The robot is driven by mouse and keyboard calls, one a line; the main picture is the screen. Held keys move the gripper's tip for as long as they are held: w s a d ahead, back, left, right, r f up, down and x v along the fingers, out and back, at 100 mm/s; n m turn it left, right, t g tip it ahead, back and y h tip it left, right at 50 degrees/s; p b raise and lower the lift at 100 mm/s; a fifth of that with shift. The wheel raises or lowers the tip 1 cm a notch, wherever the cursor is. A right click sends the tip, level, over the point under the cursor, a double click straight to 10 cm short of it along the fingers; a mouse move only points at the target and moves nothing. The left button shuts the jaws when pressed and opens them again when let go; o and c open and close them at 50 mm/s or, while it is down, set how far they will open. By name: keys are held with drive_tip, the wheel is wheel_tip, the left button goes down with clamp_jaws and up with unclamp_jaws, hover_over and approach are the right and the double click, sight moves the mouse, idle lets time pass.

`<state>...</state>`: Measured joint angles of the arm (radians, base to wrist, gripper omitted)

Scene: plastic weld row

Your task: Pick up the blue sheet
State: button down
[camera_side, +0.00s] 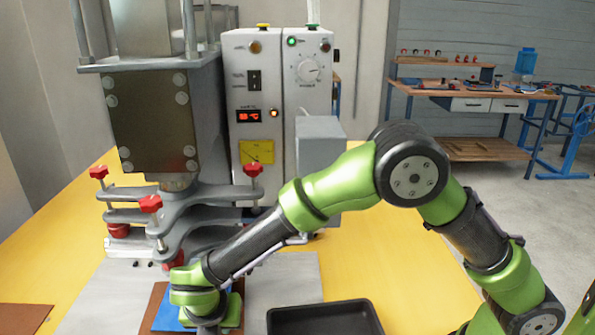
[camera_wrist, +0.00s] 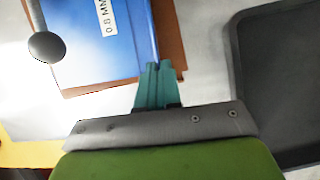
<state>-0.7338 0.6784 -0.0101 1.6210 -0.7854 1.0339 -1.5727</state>
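The blue sheet (camera_wrist: 95,40) lies in the upper left of the wrist view, with a white label reading "0.8 MM" and a darker blue strip along its right edge. In the side view a small part of the blue sheet (camera_side: 168,312) shows beside my gripper, which is low at the front of the table. My gripper's teal fingers (camera_wrist: 155,70) are close together, with their tips at the lower end of the dark blue strip. Whether they are shut on it or just around it cannot be told. In the side view my wrist hides the fingertips.
A brown sheet (camera_wrist: 172,38) lies under the blue one. A black tray (camera_side: 325,318) stands to the right on the yellow table. The welding press with red knobs (camera_side: 150,203) stands behind my gripper. Another brown piece (camera_side: 22,318) lies at the front left.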

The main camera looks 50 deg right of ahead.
drive_tip(key=s+d, duration=0.2)
drive_tip(key=s, duration=0.2)
drive_tip(key=s+d+r, duration=0.1)
drive_tip(key=s+d, duration=0.2)
drive_tip(key=s, duration=0.1)
drive_tip(key=s+d, duration=0.2)
drive_tip(key=s, duration=0.2)
drive_tip(key=shift+s+d+r, duration=0.15)
drive_tip(key=shift+d+r, duration=0.2)
drive_tip(key=shift+r, duration=0.05)
drive_tip(key=shift+s+d, duration=0.25)
drive_tip(key=shift+s, duration=0.3)
drive_tip(key=s+a, duration=0.2)
drive_tip(key=s, duration=0.1)
drive_tip(key=shift+s+a, duration=0.1)
drive_tip(key=shift+a, duration=0.25)
drive_tip(key=s+a, duration=0.7)
drive_tip(key=shift+s+a, duration=0.3)
